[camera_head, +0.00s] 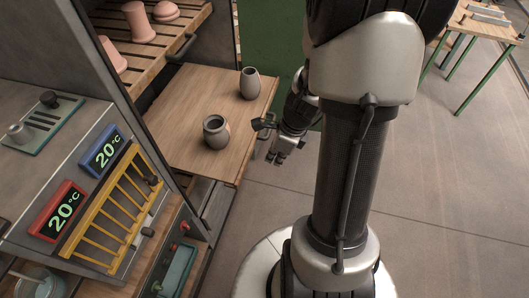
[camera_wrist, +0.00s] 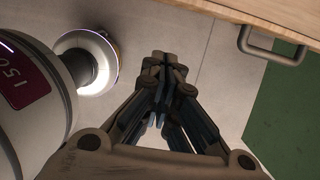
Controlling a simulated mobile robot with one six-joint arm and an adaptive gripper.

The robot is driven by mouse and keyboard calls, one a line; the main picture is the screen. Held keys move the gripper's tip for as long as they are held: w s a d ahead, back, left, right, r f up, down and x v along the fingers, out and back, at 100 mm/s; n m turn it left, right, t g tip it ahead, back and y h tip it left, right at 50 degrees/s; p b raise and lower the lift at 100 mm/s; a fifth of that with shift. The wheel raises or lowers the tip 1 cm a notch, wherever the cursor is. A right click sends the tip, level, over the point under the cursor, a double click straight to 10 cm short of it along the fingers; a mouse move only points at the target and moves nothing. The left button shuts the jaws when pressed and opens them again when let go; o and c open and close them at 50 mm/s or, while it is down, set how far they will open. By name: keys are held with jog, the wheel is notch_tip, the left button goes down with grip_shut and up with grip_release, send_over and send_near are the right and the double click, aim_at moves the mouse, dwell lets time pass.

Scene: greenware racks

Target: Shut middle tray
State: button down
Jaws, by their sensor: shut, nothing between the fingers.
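The middle tray (camera_head: 188,112), a light wooden board, is pulled out of the grey cabinet. Two grey pots stand upright on it: a round one (camera_head: 216,138) near the front and a slimmer one (camera_head: 250,83) farther back. My gripper (camera_head: 277,159) is shut and empty, just off the tray's right-hand edge. In the wrist view my gripper (camera_wrist: 166,60) points toward the tray's edge (camera_wrist: 250,14), with bare floor beneath. A grey bar handle (camera_wrist: 272,48) sits on that edge, right of the fingertips and apart from them. In the head view, my gripper partly hides the handle area.
Above is a slatted upper tray (camera_head: 137,53) with pink pots and a handle (camera_head: 183,47). A control panel with a yellow rack (camera_head: 112,212) stands at the left front. A green panel (camera_head: 270,40) is behind. The floor (camera_head: 430,190) at right is clear.

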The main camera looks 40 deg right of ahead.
jog(key=w+a+f+b, duration=0.3)
jog(key=w+f+b, duration=0.1)
jog(key=f, duration=0.3)
jog(key=shift+w+a, duration=0.3)
jog(key=shift+a, duration=0.05)
jog(key=shift+f, duration=0.1)
